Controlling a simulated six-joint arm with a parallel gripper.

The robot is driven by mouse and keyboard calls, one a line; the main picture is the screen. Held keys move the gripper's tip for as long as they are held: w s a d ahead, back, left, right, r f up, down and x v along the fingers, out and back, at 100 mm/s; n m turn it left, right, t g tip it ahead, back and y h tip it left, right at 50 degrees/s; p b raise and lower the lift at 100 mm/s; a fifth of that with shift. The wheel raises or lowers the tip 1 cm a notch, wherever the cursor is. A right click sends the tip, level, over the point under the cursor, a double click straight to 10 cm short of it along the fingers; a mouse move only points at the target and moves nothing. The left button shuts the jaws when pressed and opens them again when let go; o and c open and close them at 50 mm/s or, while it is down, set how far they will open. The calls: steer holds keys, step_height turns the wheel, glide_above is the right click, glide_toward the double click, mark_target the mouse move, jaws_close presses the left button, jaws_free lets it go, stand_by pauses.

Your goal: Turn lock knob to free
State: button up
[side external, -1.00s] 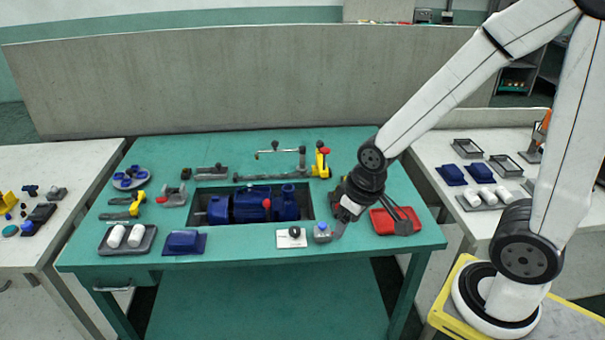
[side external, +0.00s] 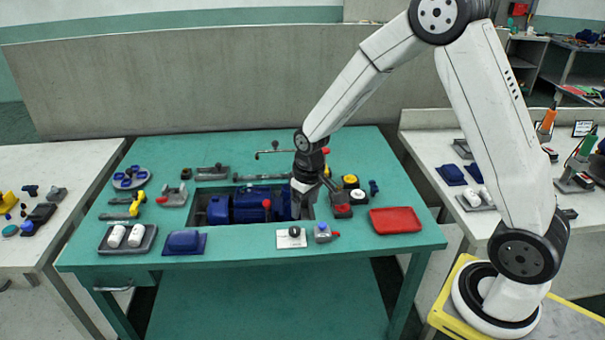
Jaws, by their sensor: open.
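A small black knob (side external: 294,231) sits on a white square plate near the front edge of the green table; I take it for the lock knob. Its markings are too small to read. My gripper (side external: 315,202) is open and points down over the right end of the blue pump (side external: 252,205), behind the knob and apart from it. The gripper partly hides the pump's right end, and I cannot tell whether the fingers touch anything there.
A red tray (side external: 396,221) is at the right. Yellow and red-black parts (side external: 351,182) crowd the gripper's right side. The table's front strip is mostly clear.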

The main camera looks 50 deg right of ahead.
steer(key=g, duration=0.1)
glide_above(295, 229)
step_height(295, 229, down, 7)
steer(key=shift+a+f, duration=0.1)
steer(key=shift+f, duration=0.05)
steer(key=shift+f, duration=0.1)
steer(key=shift+f, duration=3.8)
jaws_close()
